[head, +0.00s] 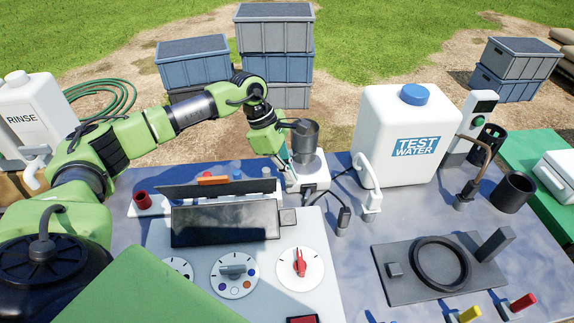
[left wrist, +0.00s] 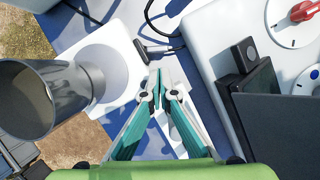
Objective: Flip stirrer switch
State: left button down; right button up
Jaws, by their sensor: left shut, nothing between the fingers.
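The stirrer is a white block (head: 307,172) at the back of the table in the head view, with a grey metal beaker (head: 305,142) on top. In the left wrist view the stirrer's white top (left wrist: 118,68) and the beaker (left wrist: 40,98) are at the left. My left gripper (head: 288,166) reaches down beside the stirrer's left side. In the left wrist view its teal fingers (left wrist: 158,80) are shut and empty, pointing at the area by the stirrer's edge. The switch itself cannot be made out clearly; the fingers may cover it. My right gripper is not in view.
A grey-white control panel (head: 255,273) with dials stands in front of the stirrer. Black cables (head: 343,215) lie to its right. A white TEST WATER container (head: 385,120) with a tap stands further right, and a RINSE container (head: 40,110) at the far left.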

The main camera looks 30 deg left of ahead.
aim_at(307, 195)
pick_arm(q)
jog(key=p+x, duration=0.1)
jog(key=x, duration=0.4)
jog(key=shift+d+f, duration=0.1)
jog(key=shift+f, duration=0.15)
jog(key=shift+s+d+n+t, duration=0.2)
jog(key=shift+n+t, duration=0.1)
jog(key=shift+n, duration=0.5)
jog(key=shift+d+f+n+b, duration=0.1)
jog(key=shift+d+n+b, duration=0.25)
jog(key=shift+n, duration=0.35)
jog(key=d+b, duration=0.1)
jog(key=b, duration=0.2)
jog(key=shift+s+f, duration=0.1)
jog(key=shift+s, duration=0.05)
jog(key=shift+r, duration=0.25)
